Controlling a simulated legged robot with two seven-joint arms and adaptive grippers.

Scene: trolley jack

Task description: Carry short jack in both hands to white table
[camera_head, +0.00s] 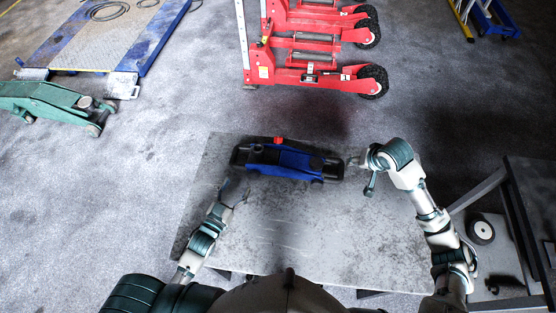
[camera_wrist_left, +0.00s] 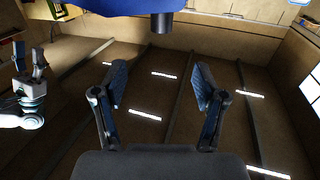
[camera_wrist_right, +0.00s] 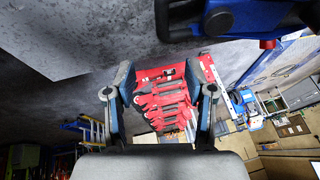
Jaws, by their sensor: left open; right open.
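The short jack (camera_head: 287,160) is blue with black ends and a red knob. It lies crosswise at the far edge of a pale grey, worn tabletop (camera_head: 290,225); I cannot tell if this is the white table. My left gripper (camera_head: 238,192) is open and empty, below and left of the jack's left end. In the left wrist view the jack (camera_wrist_left: 125,5) crosses the top, beyond the open fingers (camera_wrist_left: 160,85). My right gripper (camera_head: 356,163) is open beside the jack's right end, apparently just apart.
A red wheeled machine (camera_head: 315,65) stands on the floor beyond the table. A green trolley jack (camera_head: 55,103) and a ramp platform (camera_head: 110,40) are at the left. A dark-framed stand (camera_head: 530,200) with a wheel (camera_head: 481,229) is close on the right. The near tabletop is clear.

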